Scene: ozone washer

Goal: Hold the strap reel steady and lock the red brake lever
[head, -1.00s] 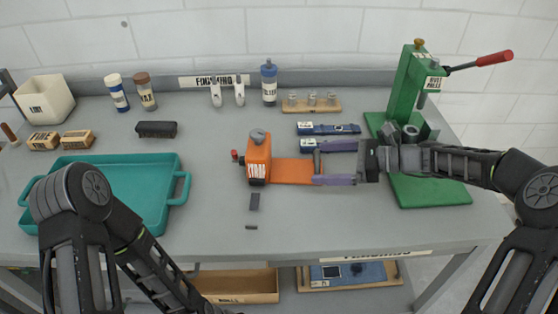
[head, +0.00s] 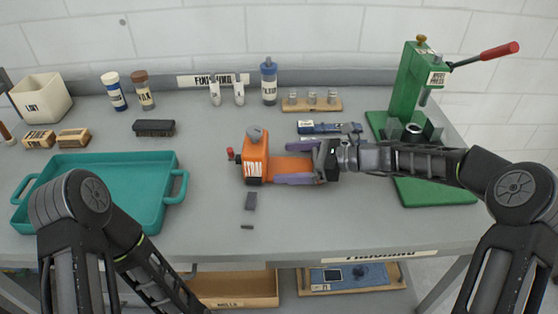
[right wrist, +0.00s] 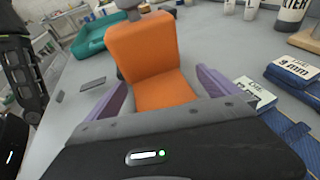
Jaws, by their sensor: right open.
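The strap reel (head: 256,160) is an orange block with a STRAP label and a grey knob on top, standing upright mid-table. Its flat orange base (head: 290,165) extends right. The red brake lever (head: 230,153) sticks out at its left side; the block hides it in the right wrist view. My right gripper (head: 284,163) is open, its purple fingers on either side of the base, tips just short of the block. In the right wrist view the orange block (right wrist: 143,48) lies ahead between the open fingers. I cannot tell whether they touch. My left gripper is outside the frames.
A teal tray (head: 170,200) lies at left. Small dark pieces (head: 250,201) lie in front of the reel. Blue labelled tools (head: 320,127) lie close behind my right gripper. A green rivet press (head: 412,85) stands at right. The front middle table is mostly clear.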

